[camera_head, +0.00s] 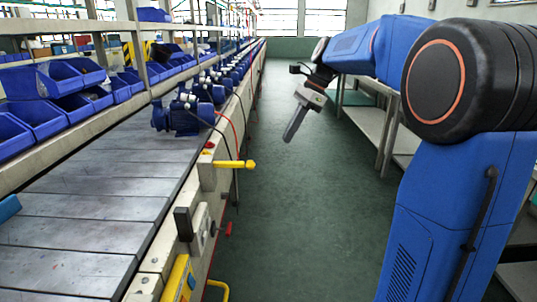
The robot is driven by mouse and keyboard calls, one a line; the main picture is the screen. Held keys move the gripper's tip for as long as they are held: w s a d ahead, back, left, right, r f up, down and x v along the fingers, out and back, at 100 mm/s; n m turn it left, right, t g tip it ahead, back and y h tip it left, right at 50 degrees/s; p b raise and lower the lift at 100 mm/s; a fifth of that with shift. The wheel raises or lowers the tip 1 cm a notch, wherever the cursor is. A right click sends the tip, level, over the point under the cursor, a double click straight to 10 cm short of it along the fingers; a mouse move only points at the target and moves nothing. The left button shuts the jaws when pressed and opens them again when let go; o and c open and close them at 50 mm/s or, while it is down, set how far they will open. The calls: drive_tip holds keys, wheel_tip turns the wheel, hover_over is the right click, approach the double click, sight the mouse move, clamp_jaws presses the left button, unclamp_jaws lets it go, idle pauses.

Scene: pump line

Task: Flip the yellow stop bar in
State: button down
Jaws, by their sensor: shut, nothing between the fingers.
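The yellow stop bar (233,164) sticks out sideways from the right edge of the conveyor, over the aisle, with its rounded tip pointing right. It is mounted at a pale block (208,172) on the conveyor's side rail. My gripper (290,135) hangs in the air over the aisle, up and to the right of the bar, apart from it. Its fingers are together, pointing down, and hold nothing.
The slatted conveyor (85,205) runs along the left, with blue pumps (187,115) on it. A control box (199,228) and a yellow panel (178,280) sit on the near rail. Blue bins (30,120) line the left.

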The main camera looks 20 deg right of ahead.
sight(227, 165)
drive_tip(key=w+a+f, duration=0.1)
drive_tip(key=a+f, duration=0.7)
drive_tip(key=shift+a, duration=0.15)
idle(0.5)
drive_tip(key=w+a, duration=0.3)
drive_tip(key=a, duration=0.7)
drive_tip(key=shift+w, duration=0.1)
